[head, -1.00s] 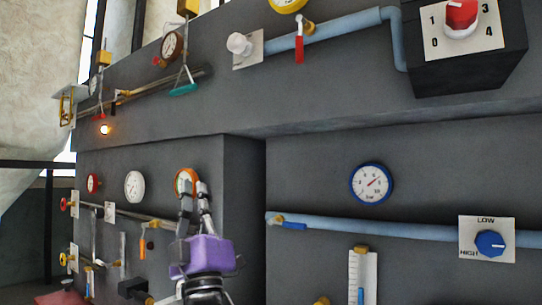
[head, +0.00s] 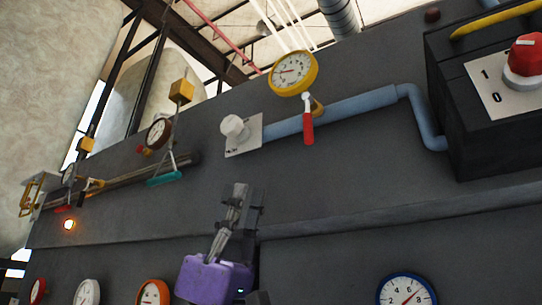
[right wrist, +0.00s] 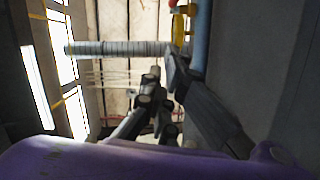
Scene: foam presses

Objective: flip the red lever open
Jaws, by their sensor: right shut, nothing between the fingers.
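The red lever (head: 308,127) hangs straight down from a brass valve (head: 317,107) on the blue pipe (head: 350,108) in the head view. It also shows as a small red and yellow shape at the top of the right wrist view (right wrist: 178,8). My right gripper (head: 241,190), with a purple body, points upward below and left of the lever. It is shut and empty, clear of the lever. In the right wrist view its dark fingers (right wrist: 162,78) fill the middle. My left gripper is out of view.
A yellow gauge (head: 293,73) sits just above the lever. A white knob (head: 235,128) is left of it. A black box with a red dial (head: 523,62) juts out at the right. A teal-handled valve (head: 165,178) is further left.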

